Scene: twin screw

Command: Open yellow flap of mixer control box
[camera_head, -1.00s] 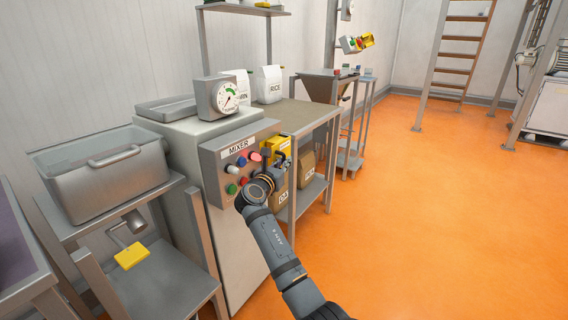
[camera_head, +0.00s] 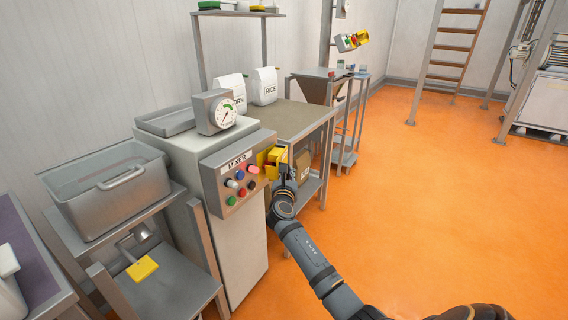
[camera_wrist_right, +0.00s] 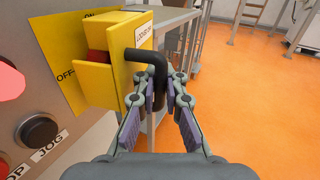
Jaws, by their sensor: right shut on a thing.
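The mixer control box (camera_head: 222,174) is grey, with several coloured buttons. At its right end is a yellow switch housing; its yellow flap (camera_head: 281,157) stands out from the box in the head view. In the right wrist view the flap (camera_wrist_right: 132,60) carries a label, and a red part shows behind it beside a yellow OFF-ON plate (camera_wrist_right: 62,45). A black bent handle (camera_wrist_right: 158,72) projects from the flap. My right gripper (camera_wrist_right: 162,92) is shut on this handle; it also shows in the head view (camera_head: 284,186). My left gripper is out of view.
A steel table (camera_head: 297,119) with white bags stands just behind the flap. A steel tub (camera_head: 106,180) is on the left. The orange floor (camera_head: 400,180) is free to the right.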

